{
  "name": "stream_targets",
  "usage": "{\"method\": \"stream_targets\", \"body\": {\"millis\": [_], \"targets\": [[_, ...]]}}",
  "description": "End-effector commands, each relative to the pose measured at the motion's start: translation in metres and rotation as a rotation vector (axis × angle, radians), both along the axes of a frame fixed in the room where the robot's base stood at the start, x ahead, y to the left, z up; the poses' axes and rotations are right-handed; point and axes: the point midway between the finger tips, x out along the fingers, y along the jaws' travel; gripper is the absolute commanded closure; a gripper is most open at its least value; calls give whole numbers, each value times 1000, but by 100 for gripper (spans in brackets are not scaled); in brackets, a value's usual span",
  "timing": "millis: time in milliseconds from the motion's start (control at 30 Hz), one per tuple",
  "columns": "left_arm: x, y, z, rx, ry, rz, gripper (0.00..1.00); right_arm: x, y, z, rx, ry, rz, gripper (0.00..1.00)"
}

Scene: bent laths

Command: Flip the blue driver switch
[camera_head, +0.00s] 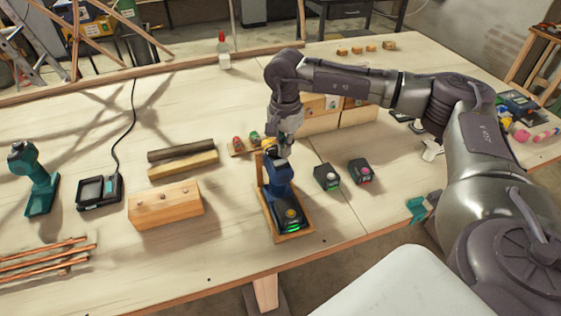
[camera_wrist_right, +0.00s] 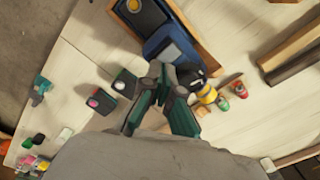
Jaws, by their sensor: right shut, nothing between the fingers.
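The blue driver (camera_head: 278,181) lies in a shallow wooden tray (camera_head: 297,235) near the front edge of the table. Its black base with a yellow round mark and a green glow points to the front. In the right wrist view the blue driver (camera_wrist_right: 172,48) shows just beyond the fingertips. My right gripper (camera_wrist_right: 158,72) is shut and empty, close to the driver's body; I cannot tell if it touches. In the head view the arm reaches over the driver's far end and partly hides it. The switch itself is not clearly visible. My left gripper is not in view.
Two dark battery packs (camera_head: 343,173) stand right of the tray. A wooden block (camera_head: 166,205), two bars (camera_head: 183,164), a charger (camera_head: 100,191) and a teal drill (camera_head: 37,178) are to the left. Small coloured bottles (camera_head: 247,141) stand behind the driver.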

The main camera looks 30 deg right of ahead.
Motion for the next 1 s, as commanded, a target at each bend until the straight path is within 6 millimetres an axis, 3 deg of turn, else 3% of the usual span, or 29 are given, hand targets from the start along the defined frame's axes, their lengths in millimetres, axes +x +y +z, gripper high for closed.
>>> {"method": "stream_targets", "body": {"millis": [1000], "targets": [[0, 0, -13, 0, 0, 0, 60, 0, 0, -16, 0, 0, 0, 100]]}}
